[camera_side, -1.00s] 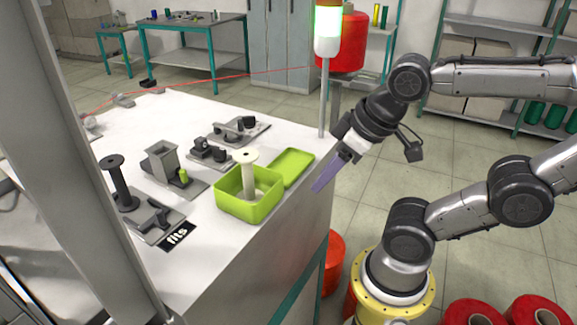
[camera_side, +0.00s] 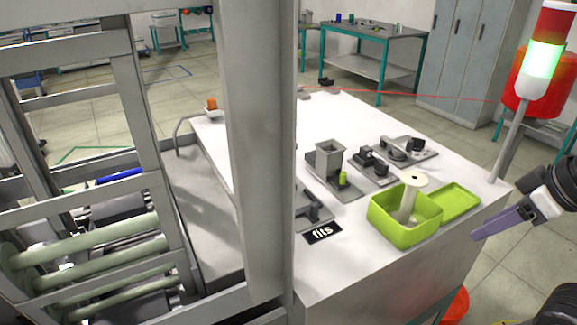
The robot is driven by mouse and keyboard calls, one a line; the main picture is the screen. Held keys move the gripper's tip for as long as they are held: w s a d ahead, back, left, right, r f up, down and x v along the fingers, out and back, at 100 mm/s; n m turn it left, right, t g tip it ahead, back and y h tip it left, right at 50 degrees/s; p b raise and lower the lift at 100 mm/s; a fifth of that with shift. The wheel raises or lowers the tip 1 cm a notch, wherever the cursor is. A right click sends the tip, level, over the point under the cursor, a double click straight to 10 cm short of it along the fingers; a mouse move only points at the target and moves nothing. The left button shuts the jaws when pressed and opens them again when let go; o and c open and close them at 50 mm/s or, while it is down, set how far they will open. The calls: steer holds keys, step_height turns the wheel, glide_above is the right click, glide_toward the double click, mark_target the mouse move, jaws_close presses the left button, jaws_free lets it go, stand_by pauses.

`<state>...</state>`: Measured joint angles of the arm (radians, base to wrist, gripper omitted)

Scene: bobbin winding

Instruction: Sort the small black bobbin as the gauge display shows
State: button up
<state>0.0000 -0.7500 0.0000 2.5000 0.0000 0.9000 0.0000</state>
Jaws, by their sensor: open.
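The small black bobbin cannot be seen in the view now; a wide grey post covers that part of the table. A black display (camera_side: 323,232) at the table's front reads "fits". Dark gauge parts (camera_side: 314,209) stand just behind it, partly cut off by the post. A lime green box (camera_side: 404,234) near the table's right edge holds a pale bobbin (camera_side: 408,199) standing tilted inside. My gripper (camera_side: 478,237) is at the right, past the table's edge and beside the box. Its purple fingers point left and hold nothing that I can see; the gap is hard to see.
A green lid or tray (camera_side: 461,200) lies right of the box. Grey fixtures (camera_side: 329,160) stand further back. The signal tower (camera_side: 544,57) glows green. The grey post (camera_side: 258,150) blocks the table's left middle. A roller rack (camera_side: 85,245) stands at the left.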

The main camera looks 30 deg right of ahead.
stand_by(0.3)
steer(key=o, duration=0.3)
steer(key=shift+s, duration=0.15)
steer(key=shift+o, duration=1.1)
steer(key=w+a+r+n, duration=0.1)
steer(key=w+r, duration=0.6)
steer(key=r, duration=0.3)
steer(key=shift+a+r+n+y, duration=0.3)
steer(key=shift+a+r+n, duration=0.1)
steer(key=w+a+r+n+y, duration=0.1)
steer(key=w+a+r, duration=0.15)
steer(key=w, duration=0.25)
steer(key=w+a+r+n, duration=0.1)
steer(key=w+a+r, duration=0.1)
steer(key=w+r, duration=0.2)
steer(key=w+a+f+n+g, duration=0.1)
steer(key=w+a+f+n, duration=0.1)
steer(key=w+a, duration=0.8)
steer(key=shift+w+a+f+g+y, duration=0.3)
steer(key=shift+w+f, duration=0.45)
steer(key=shift+w, duration=0.2)
